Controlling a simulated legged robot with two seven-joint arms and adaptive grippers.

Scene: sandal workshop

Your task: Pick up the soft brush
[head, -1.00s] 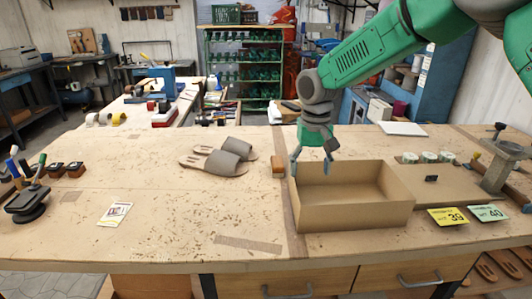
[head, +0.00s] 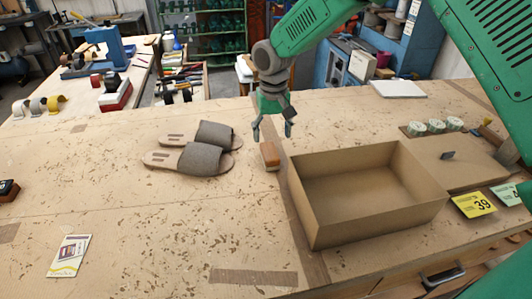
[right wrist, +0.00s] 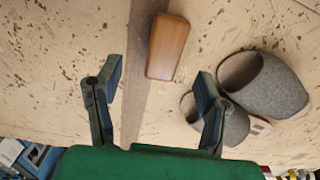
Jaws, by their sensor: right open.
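The soft brush (head: 269,155) lies on the workbench between the grey sandals and the open cardboard box, its brown wooden back facing up. It also shows in the right wrist view (right wrist: 167,47), just beyond the fingertips and roughly between their lines. My right gripper (head: 272,135) is open and empty, above and a little behind the brush in the head view. Its two spread fingers also show in the right wrist view (right wrist: 158,82), apart from the brush. My left gripper is in neither current view.
The open cardboard box (head: 318,222) stands close to the right of the brush. A pair of grey sandals (head: 207,160) lies to the left. A card (head: 68,256) lies at the front left. Tape rolls (head: 436,126) and a yellow 39 card (head: 474,204) are at right. The front middle is clear.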

